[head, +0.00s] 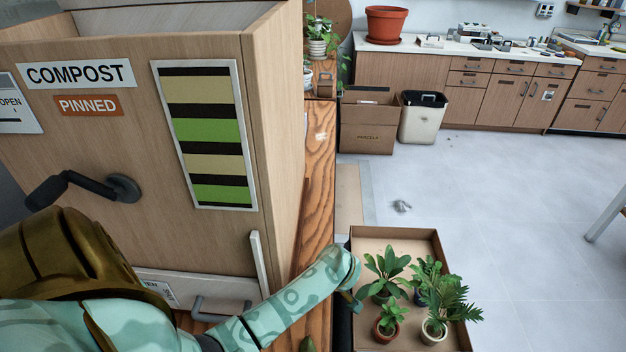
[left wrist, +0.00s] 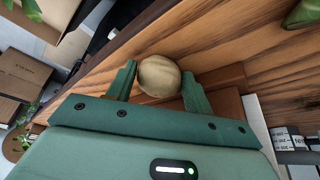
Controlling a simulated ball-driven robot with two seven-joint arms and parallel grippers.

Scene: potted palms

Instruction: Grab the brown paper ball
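In the left wrist view a round tan-brown ball (left wrist: 158,76), seemingly the paper ball, sits between the two green fingers of my left gripper (left wrist: 159,80). The fingers meet its sides with no clear gap, so the gripper looks shut on it. Striped brown wood lies behind the ball. In the head view my left gripper (head: 350,301) is at the right edge of the wooden counter, pointing down, left of the plant tray. The ball is hidden there. My right gripper is not in view.
A large wooden compost bin (head: 215,50) with a crank (head: 85,185) stands at the left. A cardboard tray (head: 395,236) holds several potted plants (head: 435,295) close right of the gripper. A parcel box (head: 367,125) and white bin (head: 422,120) stand farther back. The floor at right is mostly clear.

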